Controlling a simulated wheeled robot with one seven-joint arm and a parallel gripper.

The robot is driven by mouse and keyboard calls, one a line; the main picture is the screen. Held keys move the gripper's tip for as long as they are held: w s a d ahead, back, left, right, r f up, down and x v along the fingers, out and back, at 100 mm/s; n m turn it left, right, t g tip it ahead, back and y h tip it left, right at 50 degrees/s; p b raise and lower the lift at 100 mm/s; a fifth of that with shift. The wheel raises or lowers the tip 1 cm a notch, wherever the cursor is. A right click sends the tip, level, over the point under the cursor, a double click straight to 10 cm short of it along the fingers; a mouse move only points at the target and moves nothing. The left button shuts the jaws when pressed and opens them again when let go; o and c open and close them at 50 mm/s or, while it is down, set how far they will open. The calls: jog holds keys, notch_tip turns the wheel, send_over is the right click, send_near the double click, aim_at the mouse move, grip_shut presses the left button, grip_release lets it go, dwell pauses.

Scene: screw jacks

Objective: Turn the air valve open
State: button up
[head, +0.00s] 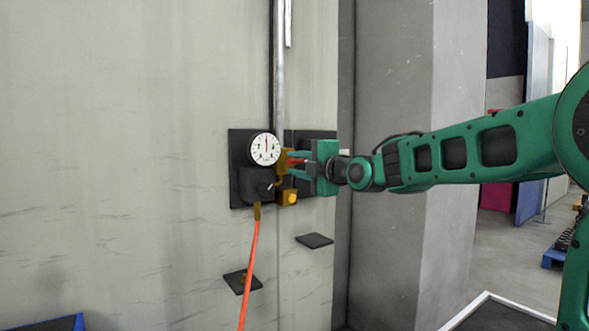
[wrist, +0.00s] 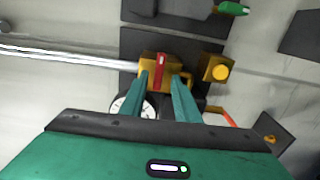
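The air valve is a brass-coloured body (wrist: 150,84) with a narrow red handle (wrist: 160,68), mounted on a dark plate on the wall. In the wrist view the handle lies between my two teal fingers, with a visible gap on each side. In the head view the red handle (head: 293,161) also shows between the fingers, and the valve body (head: 283,160) is partly hidden by them. My gripper (head: 297,164) is open around the handle, reaching in from the right; it fills the lower part of the wrist view (wrist: 159,80).
A round white gauge (head: 265,149) and a black regulator box (head: 256,184) sit left of the valve. A brass block with a yellow button (head: 291,198) is just below. A metal pipe (head: 280,65) rises above; an orange hose (head: 250,270) hangs down. Small dark plates (head: 314,240) jut out lower.

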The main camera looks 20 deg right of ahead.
jog(key=v, duration=1)
jog(key=shift+s+d, duration=0.15)
jog(key=shift+s, duration=0.2)
jog(key=s+d+f+m+g+h, duration=0.35)
jog(key=s+d+f+m, duration=0.3)
jog(key=f, duration=0.45)
jog(key=s+d+f+m+g+h, duration=0.2)
jog(key=s+d+f+m+g, duration=0.4)
jog(key=f, duration=0.6)
jog(key=s+f+m+g, duration=0.2)
jog(key=s+f+m, duration=0.2)
jog(key=s, duration=0.4)
jog(key=s+d+f+m+g, duration=0.1)
jog(key=s+f+m+g, duration=0.2)
jog(key=s+m, duration=0.3)
jog(key=s+d+f+m+g, duration=0.1)
jog(key=s+f+m+g, duration=0.2)
jog(key=s, duration=0.8)
notch_tip(320, 180, down, 3)
jog(key=m, duration=0.2)
jog(key=shift+s+d+m, duration=0.2)
jog(key=shift+m, duration=0.15)
jog(key=shift+w+f, duration=0.1)
jog(key=shift+w, duration=0.05)
